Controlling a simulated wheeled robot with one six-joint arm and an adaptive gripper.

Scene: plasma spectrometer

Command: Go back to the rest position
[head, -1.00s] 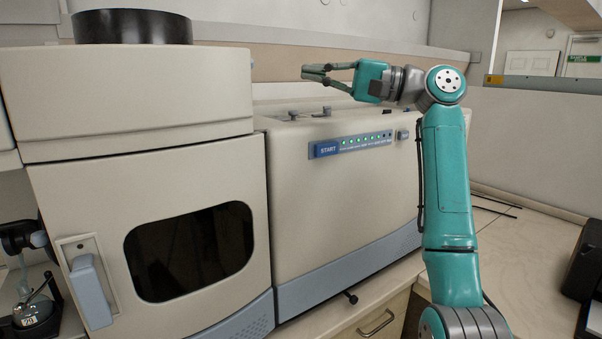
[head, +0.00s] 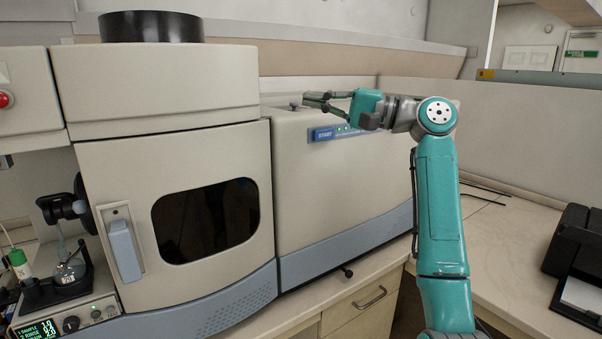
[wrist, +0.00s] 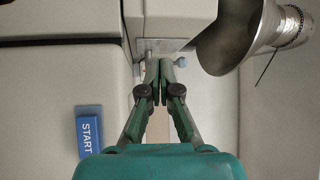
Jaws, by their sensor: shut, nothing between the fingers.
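My teal arm stands at the right in the head view, with its forearm level and pointing left. The blue START button (head: 323,135) is just below the gripper in the head view. It also shows at the left of the wrist view (wrist: 90,130).
The spectrometer's door (head: 180,220) with its dark window is closed. A sample unit (head: 75,290) with a lit display stands at the lower left. A metal duct (wrist: 240,35) is at the upper right of the wrist view. A black device (head: 578,255) lies on the right counter.

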